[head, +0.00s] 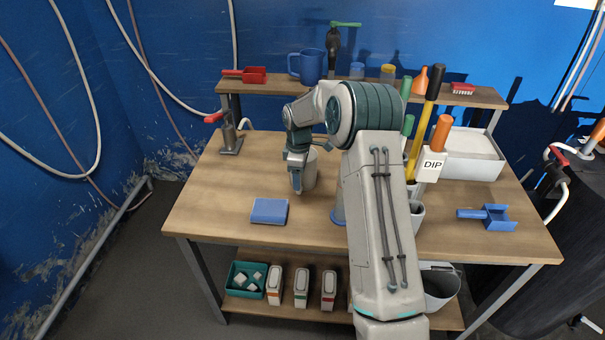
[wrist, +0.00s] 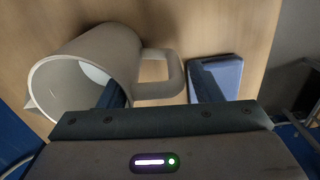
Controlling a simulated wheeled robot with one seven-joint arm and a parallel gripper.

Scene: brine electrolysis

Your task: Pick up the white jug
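The white jug (head: 311,172) stands on the wooden table, partly hidden behind my gripper (head: 297,186) in the head view. In the wrist view the jug (wrist: 62,75) is at the left, with its open mouth towards the camera and its handle (wrist: 165,72) to the right. My gripper (wrist: 156,80) is open. One finger overlaps the jug's wall beside the handle and the other is just right of the handle, so the handle lies between them. I cannot tell whether either finger touches the jug.
A blue block-like item (head: 269,211) lies on the table close in front of the gripper. White bin (head: 470,155) and a blue scoop (head: 487,216) are at the right. A back shelf (head: 280,87) holds a blue jug (head: 308,66) and a red scoop (head: 245,75).

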